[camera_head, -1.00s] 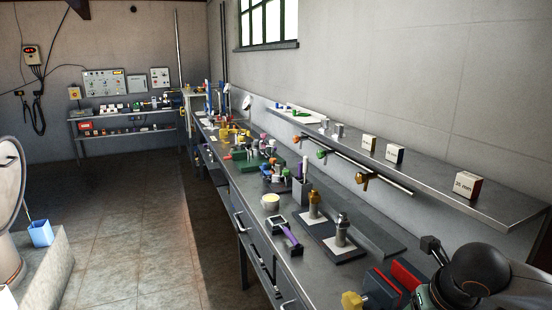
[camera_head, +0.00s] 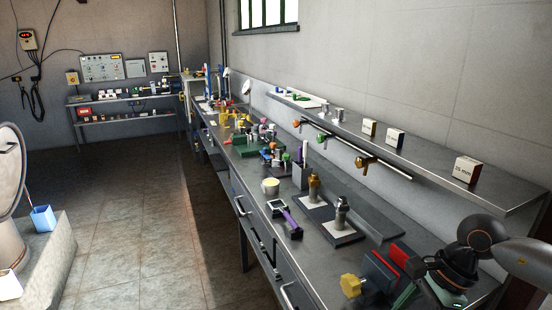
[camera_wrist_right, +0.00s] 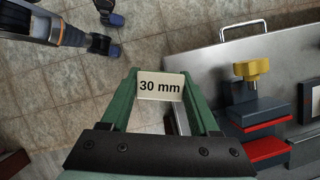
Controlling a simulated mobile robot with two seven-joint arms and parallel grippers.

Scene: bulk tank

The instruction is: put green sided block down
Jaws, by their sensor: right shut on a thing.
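My right gripper (camera_wrist_right: 160,88) is shut on a block (camera_wrist_right: 160,86) whose pale face reads "30 mm". Its sides are hidden by the green fingers, so I cannot see their colour. In the right wrist view the block shows against the tiled floor, left of the bench edge. In the head view my right arm (camera_head: 478,250) is at the lower right, and the block is not visible. My left gripper (camera_wrist_right: 115,35) appears at the top left of the wrist view, with its dark blue fingers apart and nothing between them.
The wall shelf (camera_head: 505,194) holds a red-sided block (camera_head: 467,170), a dark-sided block (camera_head: 395,138) and a yellow-sided block (camera_head: 369,127), with gaps between. A vice with a yellow knob (camera_head: 350,285) stands on the bench (camera_head: 310,262) near my right arm; its knob shows in the wrist view (camera_wrist_right: 251,70).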

